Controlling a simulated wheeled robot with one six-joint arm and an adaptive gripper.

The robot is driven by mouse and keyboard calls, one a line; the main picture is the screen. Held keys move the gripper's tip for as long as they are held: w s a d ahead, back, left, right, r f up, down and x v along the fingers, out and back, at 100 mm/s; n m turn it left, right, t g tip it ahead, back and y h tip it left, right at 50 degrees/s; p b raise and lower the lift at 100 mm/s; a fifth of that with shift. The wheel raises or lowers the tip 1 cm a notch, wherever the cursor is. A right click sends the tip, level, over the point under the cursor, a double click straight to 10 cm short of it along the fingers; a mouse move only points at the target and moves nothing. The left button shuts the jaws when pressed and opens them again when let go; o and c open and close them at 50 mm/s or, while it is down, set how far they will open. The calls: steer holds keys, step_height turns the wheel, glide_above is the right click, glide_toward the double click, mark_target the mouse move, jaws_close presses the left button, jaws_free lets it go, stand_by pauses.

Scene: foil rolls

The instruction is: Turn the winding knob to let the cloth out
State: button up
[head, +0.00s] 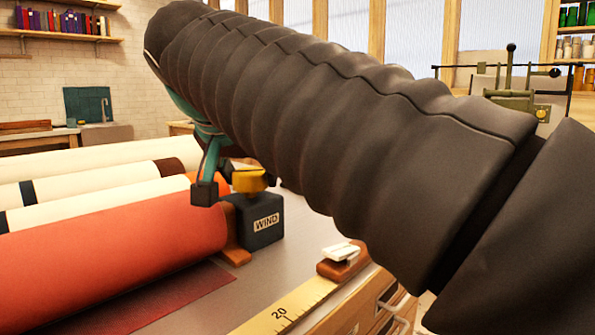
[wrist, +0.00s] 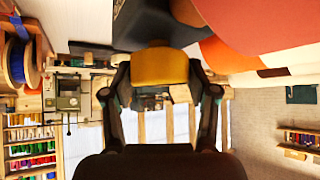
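The yellow winding knob (head: 250,181) sits on top of a dark box marked WIND (head: 262,222), at the right end of the orange-red cloth roll (head: 110,245). A flat strip of red cloth (head: 165,300) lies on the table in front of the roll. My gripper (head: 213,182) is open beside the knob, fingers reaching down. In the wrist view, which is upside down, the knob (wrist: 159,67) shows between the two fingers of my gripper (wrist: 160,80). I cannot tell whether either finger touches it. My arm hides the area behind the knob.
Cream rolls (head: 90,195) lie behind the orange-red one. A yellow ruler (head: 285,308) marked 20 runs along the table's front edge, with a brown and white block (head: 342,260) near it. A green machine (head: 515,100) stands at the back right. Grey table surface is bare in front of the box.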

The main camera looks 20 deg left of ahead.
steer(key=c, duration=0.5)
steer(key=shift+n, duration=0.3)
steer(key=n+g+y, duration=0.1)
steer(key=n+y, duration=0.2)
steer(key=n, duration=0.1)
steer(key=shift+d+n+y, duration=0.1)
steer(key=shift+n+y, duration=0.2)
steer(key=shift+y, duration=0.1)
steer(key=n+g+y, duration=0.1)
steer(key=n+g, duration=0.1)
steer(key=n, duration=0.1)
steer(key=n+g+y, duration=0.2)
steer(key=n, duration=0.1)
steer(key=shift+w, duration=0.1)
steer(key=n+g+y, duration=0.1)
steer(key=n+g, duration=0.3)
steer(key=n, duration=0.2)
steer(key=shift+n+g, duration=0.3)
steer(key=shift+g, duration=0.1)
steer(key=n+g+h, duration=0.1)
steer(key=n+g, duration=0.3)
steer(key=n, duration=0.1)
steer(key=shift+f+n, duration=0.1)
steer(key=shift+n, duration=0.2)
steer(key=o, duration=1.2)
